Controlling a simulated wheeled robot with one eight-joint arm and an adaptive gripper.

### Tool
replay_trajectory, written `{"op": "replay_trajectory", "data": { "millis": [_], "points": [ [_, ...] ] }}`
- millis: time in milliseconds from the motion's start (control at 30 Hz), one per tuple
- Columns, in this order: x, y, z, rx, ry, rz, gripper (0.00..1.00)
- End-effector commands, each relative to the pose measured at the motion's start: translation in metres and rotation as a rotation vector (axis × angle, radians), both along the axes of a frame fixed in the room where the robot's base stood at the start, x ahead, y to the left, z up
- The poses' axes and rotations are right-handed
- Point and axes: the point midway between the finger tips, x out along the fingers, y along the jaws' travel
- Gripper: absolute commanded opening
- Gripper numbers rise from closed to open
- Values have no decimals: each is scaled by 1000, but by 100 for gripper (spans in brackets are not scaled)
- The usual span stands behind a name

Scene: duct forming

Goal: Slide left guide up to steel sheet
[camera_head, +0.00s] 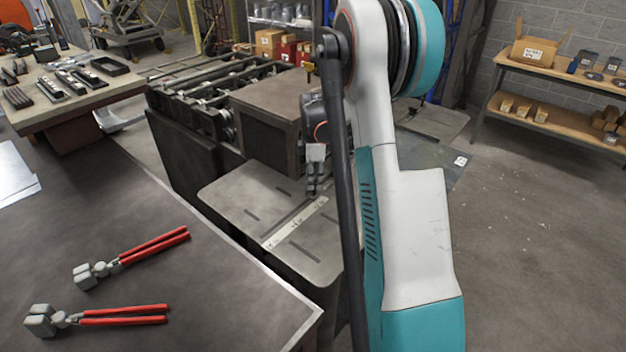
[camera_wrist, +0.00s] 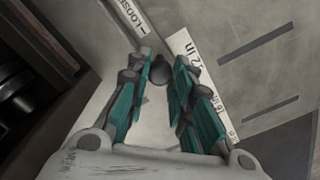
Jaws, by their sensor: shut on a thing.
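My gripper (camera_head: 313,190) points down over the grey machine table, beside the pale ruler strip (camera_head: 294,224). In the wrist view my gripper (camera_wrist: 162,72) has its fingers closed around a small dark round knob (camera_wrist: 160,70). The knob seems to belong to the left guide, a narrow grey bar with a lettered label (camera_wrist: 132,17) running up and left; the join is hidden by the fingers. The ruler also shows there (camera_wrist: 193,60), just right of the fingertips. A flat grey sheet with a white tag (camera_head: 442,160) lies right of my arm, partly hidden; I cannot tell if it is the steel sheet.
The machine table (camera_head: 235,191) has dark slots. A brown box-shaped housing (camera_head: 268,110) stands close behind my gripper, with a roller machine (camera_head: 205,92) beyond. A dark workbench (camera_head: 130,200) at the left holds two red-handled tools (camera_head: 140,250). Floor at the right is clear.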

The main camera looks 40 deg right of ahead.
Motion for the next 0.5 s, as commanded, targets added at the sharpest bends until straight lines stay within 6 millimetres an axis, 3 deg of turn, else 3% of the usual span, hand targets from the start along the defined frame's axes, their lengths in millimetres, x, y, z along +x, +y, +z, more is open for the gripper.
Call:
{"op": "replay_trajectory", "data": {
  "millis": [33,100,133,500],
  "points": [
    [0,-1,0,-2,-1,-1,23],
    [0,-1,0,-2,-1,-1,39],
    [0,-1,0,-2,-1,-1,42],
    [0,0,3,0,0,0,42]
  ]
}}
